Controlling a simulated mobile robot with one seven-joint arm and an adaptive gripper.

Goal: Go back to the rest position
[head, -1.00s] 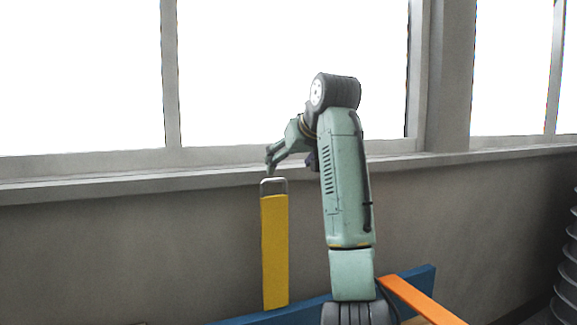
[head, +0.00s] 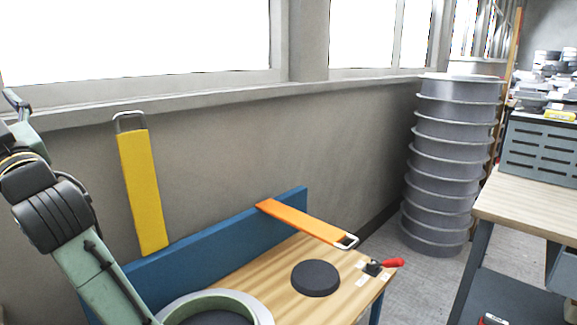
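My gripper (head: 14,104) is at the left edge, at about window-sill height, with my green arm below it. It is small and partly cut off there, so I cannot tell whether its fingers are open. I see nothing in it. A yellow flat bar (head: 142,190) with a metal loop at its top stands nearly upright behind the blue board. In the picture the gripper is to the left of this loop and apart from it.
A tall grey ribbed stack (head: 440,165) and another bench (head: 535,208) stand right.

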